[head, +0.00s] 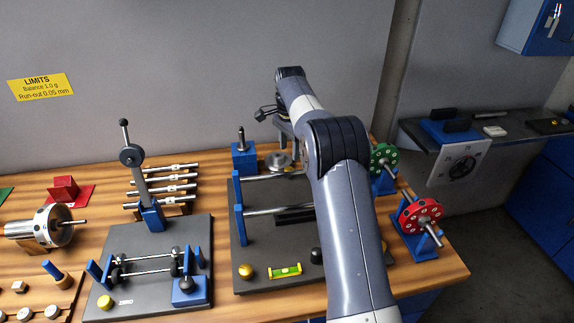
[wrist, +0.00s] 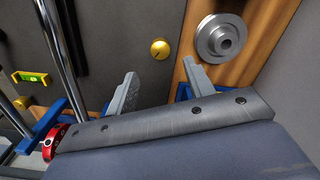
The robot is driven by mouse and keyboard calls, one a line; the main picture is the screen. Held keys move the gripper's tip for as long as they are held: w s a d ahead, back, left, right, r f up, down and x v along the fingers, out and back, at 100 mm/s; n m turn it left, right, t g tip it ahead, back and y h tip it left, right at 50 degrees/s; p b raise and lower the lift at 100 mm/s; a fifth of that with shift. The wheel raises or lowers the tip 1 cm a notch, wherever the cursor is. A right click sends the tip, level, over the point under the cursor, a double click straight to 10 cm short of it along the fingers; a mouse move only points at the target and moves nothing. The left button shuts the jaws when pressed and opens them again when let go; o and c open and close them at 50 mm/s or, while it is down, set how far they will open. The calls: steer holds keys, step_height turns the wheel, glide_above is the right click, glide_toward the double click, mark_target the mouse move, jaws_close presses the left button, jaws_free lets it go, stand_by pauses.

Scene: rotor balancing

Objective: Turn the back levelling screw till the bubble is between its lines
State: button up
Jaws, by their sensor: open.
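The back levelling screw (wrist: 160,49) is a round brass knob with a dark mark on its top, at the back of the dark base plate (wrist: 115,35). My gripper (wrist: 160,68) is open and empty, its two fingers apart, with the knob just beyond the fingertips and roughly between them in the wrist view. I see no contact. In the head view my arm hides the knob. The green spirit level (head: 285,269) lies at the front of the plate; it also shows in the wrist view (wrist: 32,77). Its bubble is too small to place against the lines.
A silver stepped disc (wrist: 222,38) lies on the wood close beside the right finger. Rods on blue uprights (head: 239,215) cross the plate. Another brass knob (head: 246,271) and a black knob (head: 316,256) are at the front. A red rotor (head: 420,215) stands at right.

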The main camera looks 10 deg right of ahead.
mark_target(289, 169)
step_height(289, 169, down, 8)
steer(key=shift+r+p, duration=0.1)
steer(key=shift+p, duration=0.2)
steer(key=c, duration=1)
steer(key=shift+o, duration=0.2)
steer(key=shift+n, duration=0.3)
